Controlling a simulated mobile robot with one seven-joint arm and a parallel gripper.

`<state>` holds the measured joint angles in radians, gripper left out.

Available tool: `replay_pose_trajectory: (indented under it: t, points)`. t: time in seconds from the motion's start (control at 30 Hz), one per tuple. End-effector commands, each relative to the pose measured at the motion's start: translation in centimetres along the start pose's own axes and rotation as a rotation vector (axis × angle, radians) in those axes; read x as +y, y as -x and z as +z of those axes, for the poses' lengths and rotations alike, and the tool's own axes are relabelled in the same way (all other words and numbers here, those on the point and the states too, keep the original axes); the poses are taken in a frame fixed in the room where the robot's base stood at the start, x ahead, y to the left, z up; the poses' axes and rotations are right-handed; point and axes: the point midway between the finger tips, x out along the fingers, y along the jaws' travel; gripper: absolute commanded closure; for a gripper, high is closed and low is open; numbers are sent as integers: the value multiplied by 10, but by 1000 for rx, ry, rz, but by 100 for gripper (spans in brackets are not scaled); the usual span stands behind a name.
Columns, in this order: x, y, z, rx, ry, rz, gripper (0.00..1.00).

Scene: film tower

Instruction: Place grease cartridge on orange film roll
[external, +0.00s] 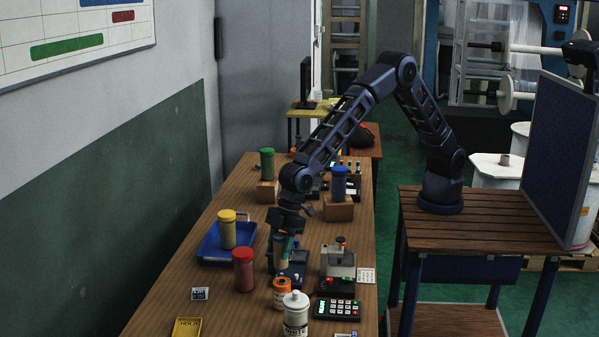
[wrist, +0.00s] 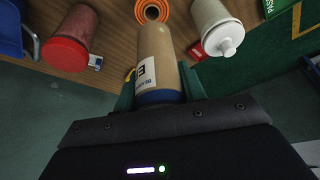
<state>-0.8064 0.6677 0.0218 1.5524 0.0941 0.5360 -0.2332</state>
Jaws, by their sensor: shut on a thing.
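The grease cartridge (wrist: 155,50) is a tan cylinder with a white label and a dark blue end. My gripper (wrist: 158,88) is shut around its blue-end part. In the external view my gripper (external: 283,243) points down over the table, and the tan cartridge (external: 281,258) is partly hidden by the fingers. The orange film roll (external: 282,293) stands on the table just in front of the cartridge in that view. In the wrist view the roll's ringed orange top (wrist: 153,9) shows just past the cartridge's far end, partly cut off by the frame. I cannot tell whether they touch.
A red-capped jar (external: 243,270) stands left of the roll and a white bottle (external: 296,314) close to its right. A blue tray (external: 214,250) with a yellow-capped jar (external: 228,230) lies further left. Small devices (external: 338,268) stand to the right.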

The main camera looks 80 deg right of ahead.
Motion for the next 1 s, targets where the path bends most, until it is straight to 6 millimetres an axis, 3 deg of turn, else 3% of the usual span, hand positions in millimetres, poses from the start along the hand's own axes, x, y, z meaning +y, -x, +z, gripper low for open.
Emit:
replay_pose_trajectory:
  t: [0.23, 0.5, 1.0]
  points:
    - [0, -13, 6, -1, -1, 0, 84]
    - [0, -43, 18, 1, -1, 0, 84]
    - [0, -49, 20, 1, -1, 0, 84]
